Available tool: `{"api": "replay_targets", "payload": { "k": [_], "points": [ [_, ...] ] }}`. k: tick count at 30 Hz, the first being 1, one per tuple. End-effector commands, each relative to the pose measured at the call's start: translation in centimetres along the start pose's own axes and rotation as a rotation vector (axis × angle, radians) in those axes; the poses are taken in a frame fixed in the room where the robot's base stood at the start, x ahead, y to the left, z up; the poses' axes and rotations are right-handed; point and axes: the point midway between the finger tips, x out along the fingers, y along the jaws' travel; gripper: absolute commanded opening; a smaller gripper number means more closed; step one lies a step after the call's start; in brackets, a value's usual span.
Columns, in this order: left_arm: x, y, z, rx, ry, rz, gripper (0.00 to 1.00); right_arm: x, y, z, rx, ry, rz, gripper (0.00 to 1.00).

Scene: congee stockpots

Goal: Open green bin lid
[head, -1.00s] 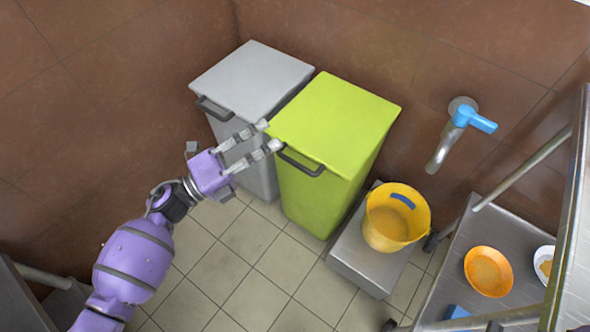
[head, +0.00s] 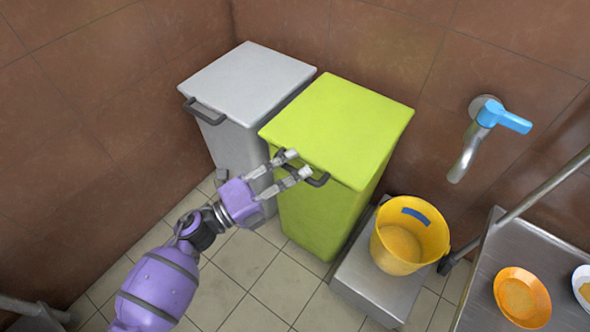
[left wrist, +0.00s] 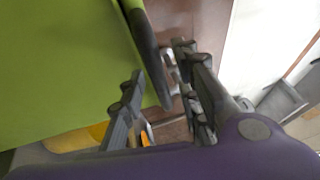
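The green bin (head: 335,125) stands against the wall with its lid closed. Its dark handle (head: 321,181) is on the front edge of the lid, partly hidden by my left gripper (head: 297,163). The fingers are apart and overlap the handle in the head view. In the left wrist view, the lime green surface (left wrist: 65,65) fills the left side. The dark handle (left wrist: 148,50) lies between the two spread fingers of my left gripper (left wrist: 160,62). I cannot tell whether a finger touches it. My right gripper is in neither view.
A grey bin (head: 248,85) with its own handle stands close on the left. A yellow bucket (head: 408,240) sits on a low metal platform (head: 365,275) at right. A blue-handled tap (head: 490,125) juts from the wall. A metal table (head: 480,285) holds an orange bowl (head: 522,297).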

Motion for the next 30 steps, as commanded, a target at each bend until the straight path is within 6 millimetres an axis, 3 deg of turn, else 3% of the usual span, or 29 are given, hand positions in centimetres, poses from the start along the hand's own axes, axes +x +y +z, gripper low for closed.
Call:
{"api": "replay_targets", "payload": {
  "k": [10,18,30],
  "points": [
    [0.63,0.05,-0.01,0.000,-0.001,0.001,0.31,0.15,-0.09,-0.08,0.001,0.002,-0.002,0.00],
    [0.60,0.06,-0.01,0.000,-0.001,0.001,0.00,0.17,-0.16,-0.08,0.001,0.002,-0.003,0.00],
    [0.60,-0.10,0.02,0.002,0.000,0.005,0.00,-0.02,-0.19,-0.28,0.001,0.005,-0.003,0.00]
  ]
}}
